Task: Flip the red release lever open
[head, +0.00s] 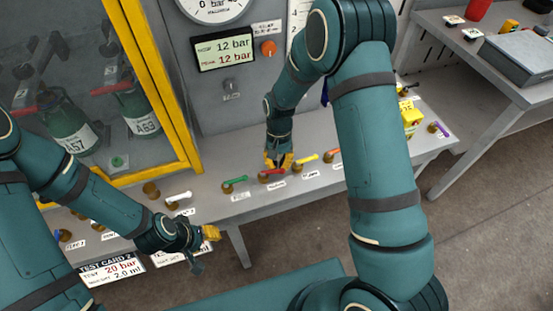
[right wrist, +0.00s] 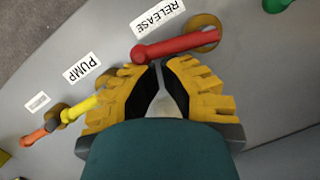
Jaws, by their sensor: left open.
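The red release lever (head: 270,172) sits on the bench front among other coloured levers. In the right wrist view the lever (right wrist: 175,46) shows its brass base at the upper right and its rounded red end pointing left, beside the RELEASE label (right wrist: 173,17). My right gripper (right wrist: 160,66) has its fingertips together just by the lever's shaft, with the lever lying across beyond the tips. Whether they touch is unclear. In the head view the right gripper (head: 279,160) is over the lever and partly covers it. My left gripper (head: 203,248) is open and empty, in front of the bench edge.
A yellow lever (head: 308,158) labelled PUMP and an orange lever (head: 333,152) stand to the right. A green lever (head: 235,182) and a white lever (head: 178,196) stand to the left. A gauge display (head: 224,51) reads 12 bar. A yellow-framed cabinet (head: 160,90) stands at left.

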